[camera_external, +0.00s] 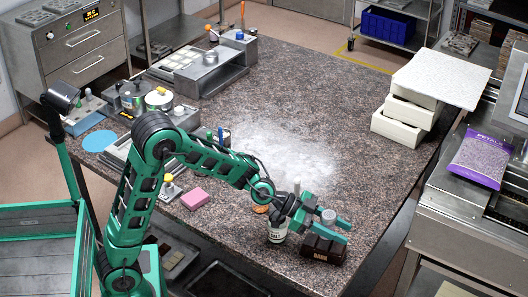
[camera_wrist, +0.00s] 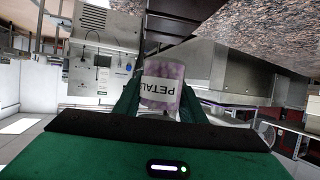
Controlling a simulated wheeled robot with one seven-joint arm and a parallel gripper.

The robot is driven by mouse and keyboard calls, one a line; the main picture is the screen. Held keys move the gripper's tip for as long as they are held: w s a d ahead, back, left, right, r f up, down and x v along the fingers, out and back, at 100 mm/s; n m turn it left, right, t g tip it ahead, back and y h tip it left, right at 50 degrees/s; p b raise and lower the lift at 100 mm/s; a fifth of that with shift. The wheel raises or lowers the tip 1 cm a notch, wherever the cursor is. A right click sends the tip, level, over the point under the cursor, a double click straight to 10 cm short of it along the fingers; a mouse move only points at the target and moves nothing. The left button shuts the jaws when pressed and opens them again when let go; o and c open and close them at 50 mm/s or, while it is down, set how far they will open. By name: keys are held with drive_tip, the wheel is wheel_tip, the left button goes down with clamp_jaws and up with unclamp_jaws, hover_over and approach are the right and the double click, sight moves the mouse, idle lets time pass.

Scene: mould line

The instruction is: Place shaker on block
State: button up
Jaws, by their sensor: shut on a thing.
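My gripper (camera_external: 336,230) is at the front right of the stone-topped table, shut on a shaker (camera_external: 328,216) with a grey top. A dark brown block (camera_external: 321,251) marked "DARK" is just below my gripper in the external view. The gripper hides the shaker's lower part, so I cannot tell whether it touches the block. A pink block (camera_external: 195,199) lies farther left on the table.
A white jar (camera_external: 277,234) marked "SALT" stands close to the left of the dark block, partly behind my wrist. An orange-brown item (camera_external: 261,209) is behind it. White powder (camera_external: 285,155) covers mid-table. White boxes (camera_external: 400,122) are stacked at the right edge. Trays and pots crowd the left.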

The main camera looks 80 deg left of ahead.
sight(336, 245)
drive_tip(key=shift+f, duration=1.75)
drive_tip(key=o, duration=1.1)
drive_tip(key=shift+f, duration=0.1)
